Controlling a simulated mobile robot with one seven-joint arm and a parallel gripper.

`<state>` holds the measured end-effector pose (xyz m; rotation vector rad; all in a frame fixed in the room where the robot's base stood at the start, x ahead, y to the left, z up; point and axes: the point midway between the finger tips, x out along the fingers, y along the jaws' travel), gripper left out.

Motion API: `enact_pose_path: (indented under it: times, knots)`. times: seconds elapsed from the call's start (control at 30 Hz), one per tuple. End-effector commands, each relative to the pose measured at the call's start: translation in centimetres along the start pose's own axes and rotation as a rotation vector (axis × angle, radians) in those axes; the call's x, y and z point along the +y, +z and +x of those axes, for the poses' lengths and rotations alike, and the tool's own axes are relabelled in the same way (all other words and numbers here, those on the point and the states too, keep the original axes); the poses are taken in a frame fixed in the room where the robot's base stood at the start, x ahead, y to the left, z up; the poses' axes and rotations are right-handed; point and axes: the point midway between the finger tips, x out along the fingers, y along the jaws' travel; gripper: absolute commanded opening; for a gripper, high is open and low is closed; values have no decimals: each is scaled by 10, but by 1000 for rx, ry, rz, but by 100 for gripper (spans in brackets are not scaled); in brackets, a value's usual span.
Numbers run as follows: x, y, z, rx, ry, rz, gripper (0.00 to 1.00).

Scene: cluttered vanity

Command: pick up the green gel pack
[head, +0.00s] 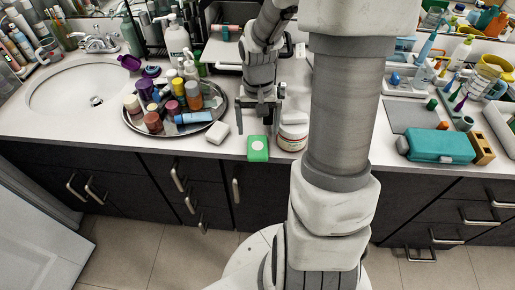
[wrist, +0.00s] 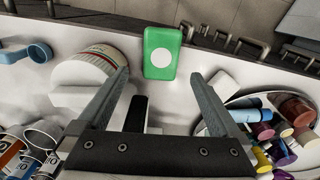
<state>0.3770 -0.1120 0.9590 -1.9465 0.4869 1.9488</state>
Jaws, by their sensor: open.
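The green gel pack (head: 258,154) has a white round spot and lies at the front edge of the white counter. In the wrist view the green gel pack (wrist: 163,72) is just beyond the open fingertips, roughly centred between them and not held. My gripper (head: 259,124) is open and empty, behind the pack in the head view. Its two fingers show clearly in the wrist view, where my gripper (wrist: 158,77) frames bare counter.
A white lidded jar (head: 292,134) stands close right of the pack. A white block (head: 217,132) lies to its left. A round tray (head: 136,127) with several bottles is further left. A teal case (head: 436,146) lies at right. The counter edge drops off just in front.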

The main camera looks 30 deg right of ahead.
Motion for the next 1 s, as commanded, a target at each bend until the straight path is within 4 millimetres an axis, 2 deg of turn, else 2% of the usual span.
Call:
enact_pose_path:
  times: [0.03,0.27,0.5,0.83,0.87,1.0]
  knots:
    - [0,1,7,-3,-1,1,100]
    - [0,2,23,-2,0,-1,100]
    - [-2,6,58,-3,0,-1,100]
    - [-2,5,64,1,-1,1,100]
    - [-2,5,64,1,-1,1,96]
    - [-2,5,64,1,-1,1,71]
